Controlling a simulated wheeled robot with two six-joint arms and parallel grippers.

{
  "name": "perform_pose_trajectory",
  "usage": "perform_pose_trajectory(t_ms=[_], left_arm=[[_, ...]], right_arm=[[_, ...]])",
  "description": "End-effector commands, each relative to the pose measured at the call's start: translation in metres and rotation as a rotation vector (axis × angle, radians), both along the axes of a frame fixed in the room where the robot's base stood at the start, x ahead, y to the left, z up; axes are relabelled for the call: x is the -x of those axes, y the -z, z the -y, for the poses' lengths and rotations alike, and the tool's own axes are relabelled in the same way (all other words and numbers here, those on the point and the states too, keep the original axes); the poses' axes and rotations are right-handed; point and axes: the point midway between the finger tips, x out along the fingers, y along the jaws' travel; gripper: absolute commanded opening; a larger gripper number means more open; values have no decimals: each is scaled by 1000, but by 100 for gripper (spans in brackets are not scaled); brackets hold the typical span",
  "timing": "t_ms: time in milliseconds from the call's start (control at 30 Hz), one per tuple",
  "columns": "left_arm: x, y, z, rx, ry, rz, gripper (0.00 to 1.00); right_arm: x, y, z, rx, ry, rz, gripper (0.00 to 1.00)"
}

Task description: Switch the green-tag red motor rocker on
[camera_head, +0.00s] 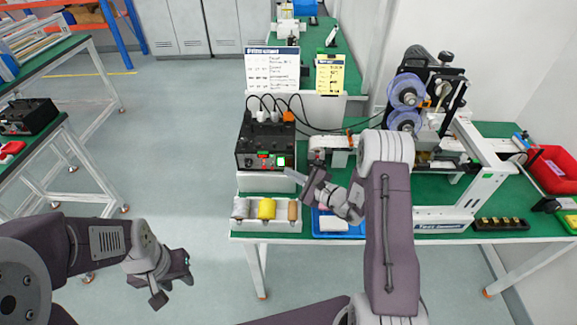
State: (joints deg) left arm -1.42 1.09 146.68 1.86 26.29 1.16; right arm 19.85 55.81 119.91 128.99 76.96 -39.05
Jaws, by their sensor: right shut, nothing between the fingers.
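A black control box (257,143) stands on a white block at the left end of the green table. Its front carries small red rockers (264,156) and a bright green lit spot (281,161). The tags are too small to read, and I cannot tell which way each rocker is tipped. My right gripper (291,174) is shut and empty, its tip just in front of the box's lower right front, close to the lit spot. Whether it touches the box is unclear. My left gripper (175,283) is open and empty over the floor, away from the table.
A white tray with several spools (266,209) sits below the box. A blue tray (324,226) lies under my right gripper. Cables and plugs (275,113) rise behind the box. A reel machine (425,110) stands to the right. A red bin (556,170) is at the far right.

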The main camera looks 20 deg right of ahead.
Motion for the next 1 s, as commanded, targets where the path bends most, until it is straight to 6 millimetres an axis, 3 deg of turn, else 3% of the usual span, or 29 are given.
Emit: perform_pose_trajectory(t_ms=[1000], left_arm=[[0, 8, 0, 0, 0, 0, 36]], right_arm=[[-8, 2, 2, 1, 0, 0, 0]])
